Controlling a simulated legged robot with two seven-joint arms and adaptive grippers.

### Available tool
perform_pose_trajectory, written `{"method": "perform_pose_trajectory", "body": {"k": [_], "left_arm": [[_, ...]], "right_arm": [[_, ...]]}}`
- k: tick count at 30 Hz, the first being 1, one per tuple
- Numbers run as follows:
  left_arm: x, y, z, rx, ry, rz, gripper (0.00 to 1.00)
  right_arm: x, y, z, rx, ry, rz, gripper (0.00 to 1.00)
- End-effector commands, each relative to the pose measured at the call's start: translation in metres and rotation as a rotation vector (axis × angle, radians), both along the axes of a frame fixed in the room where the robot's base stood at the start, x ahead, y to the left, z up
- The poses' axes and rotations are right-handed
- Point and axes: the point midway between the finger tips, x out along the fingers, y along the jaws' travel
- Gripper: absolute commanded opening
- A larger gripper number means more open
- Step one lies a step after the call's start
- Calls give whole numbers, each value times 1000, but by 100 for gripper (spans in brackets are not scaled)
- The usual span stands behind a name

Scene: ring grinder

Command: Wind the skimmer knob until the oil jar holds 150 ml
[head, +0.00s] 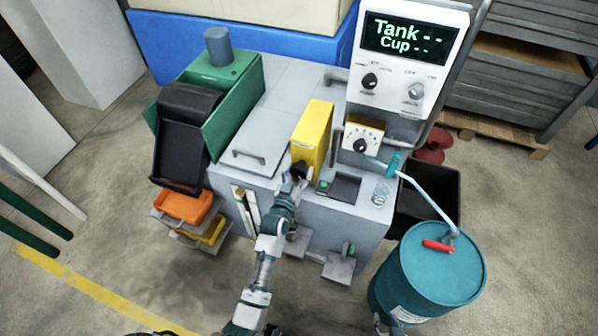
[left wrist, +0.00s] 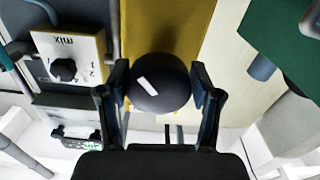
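The skimmer knob, a round black knob with a white mark, is on the end of a yellow housing (head: 315,135). It shows large in the left wrist view (left wrist: 160,83). My left gripper (head: 298,172) is at this knob, one finger on each side, and appears closed against it. It also shows in the left wrist view (left wrist: 160,85). A small clear, ringed vessel (head: 381,194) stands at the right of the machine top; I cannot tell if it is the oil jar or how full it is. The display (head: 408,38) reads "Tank --" and "Cup --".
A dial panel (head: 358,140) with a black knob, marked "mix" in the left wrist view (left wrist: 65,68), stands right of the housing. A teal drum (head: 430,275) with a hose and red handle is at right. A green bin (head: 235,105) is at left.

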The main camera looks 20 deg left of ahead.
Motion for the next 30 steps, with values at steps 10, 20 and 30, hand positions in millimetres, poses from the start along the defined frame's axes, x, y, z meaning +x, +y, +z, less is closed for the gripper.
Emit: {"method": "perform_pose_trajectory", "body": {"k": [10, 20, 30], "left_arm": [[0, -1, 0, 1, 1, -1, 86], [-45, 1, -2, 2, 3, -1, 86], [-109, 3, -3, 2, 3, -1, 86]], "right_arm": [[1, 0, -1, 0, 0, 0, 40], [0, 0, 0, 1, -2, 1, 40], [1, 0, 0, 1, -1, 1, 40]]}}
